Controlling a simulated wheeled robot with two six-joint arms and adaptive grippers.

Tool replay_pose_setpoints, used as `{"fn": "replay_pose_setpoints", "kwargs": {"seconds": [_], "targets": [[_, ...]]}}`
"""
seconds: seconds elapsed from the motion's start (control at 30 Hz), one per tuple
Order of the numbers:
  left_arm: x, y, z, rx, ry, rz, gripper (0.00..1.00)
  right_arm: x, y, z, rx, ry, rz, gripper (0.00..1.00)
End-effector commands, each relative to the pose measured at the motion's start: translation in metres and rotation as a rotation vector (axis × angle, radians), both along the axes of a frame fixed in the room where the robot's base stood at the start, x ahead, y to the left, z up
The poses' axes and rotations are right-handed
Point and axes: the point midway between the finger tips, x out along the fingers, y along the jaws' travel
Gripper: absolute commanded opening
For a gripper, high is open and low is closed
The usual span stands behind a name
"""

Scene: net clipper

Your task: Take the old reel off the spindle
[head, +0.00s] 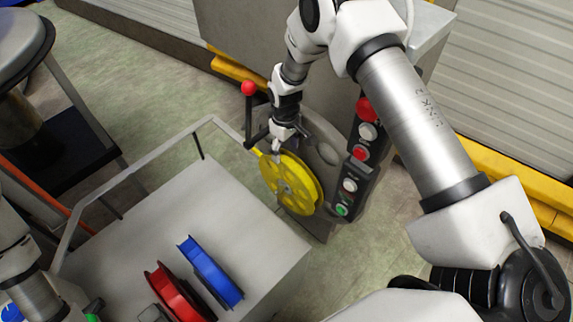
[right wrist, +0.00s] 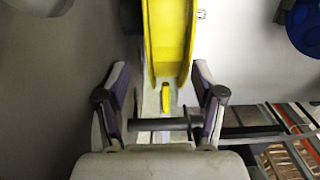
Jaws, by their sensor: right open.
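The yellow reel (head: 285,178) sits upright on the side of a grey machine, its spindle hidden behind its hub. My right gripper (head: 277,150) is at the upper edge of the reel. In the right wrist view my right gripper (right wrist: 162,92) is open, its fingers apart on either side of the line of the reel. The yellow reel's rim (right wrist: 168,70) shows just ahead, between the fingertips, and I cannot tell whether they touch it. My left arm shows at the lower left of the head view, but its gripper is out of view.
A lever with a red ball (head: 248,88) stands close left of my right gripper. A button panel (head: 352,165) is right of the reel. A pale cart (head: 262,235) carries a blue reel (head: 210,272) and a red reel (head: 178,294). Green floor is clear beyond the cart.

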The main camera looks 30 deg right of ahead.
Motion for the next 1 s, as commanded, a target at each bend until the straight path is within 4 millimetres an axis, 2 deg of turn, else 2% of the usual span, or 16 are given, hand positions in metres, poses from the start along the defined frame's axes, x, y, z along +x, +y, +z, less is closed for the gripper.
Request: {"fn": "replay_pose_setpoints", "kwargs": {"seconds": [0.23,0.4,0.67,0.7,0.77,0.8,0.9,1.0], "targets": [[-0.002,0.0,-0.001,0.0,0.004,0.002,0.73,-0.004,-0.002,-0.035,0.0,0.002,0.0,0.76],[-0.001,0.0,-0.006,0.0,0.003,0.001,0.73,-0.006,-0.003,-0.067,0.0,0.001,0.001,0.76],[-0.001,0.0,-0.006,0.0,0.003,0.001,0.73,-0.006,-0.003,-0.072,0.0,0.0,0.0,0.76],[-0.001,0.0,-0.006,0.0,0.003,0.001,0.73,-0.006,-0.003,-0.072,0.0,0.0,0.0,0.69],[-0.001,0.0,-0.006,0.0,0.003,0.001,0.73,-0.006,-0.003,-0.072,0.0,0.0,0.0,0.48],[-0.001,0.0,-0.006,0.0,0.003,0.001,0.73,-0.006,-0.003,-0.072,0.0,0.0,0.0,0.34],[-0.001,0.0,-0.006,0.0,0.003,0.001,0.73,-0.006,-0.003,-0.072,0.0,0.001,0.0,0.0],[-0.001,0.0,-0.006,0.0,0.003,0.001,0.73,-0.006,-0.003,-0.071,0.0,-0.001,0.0,0.0]]}}
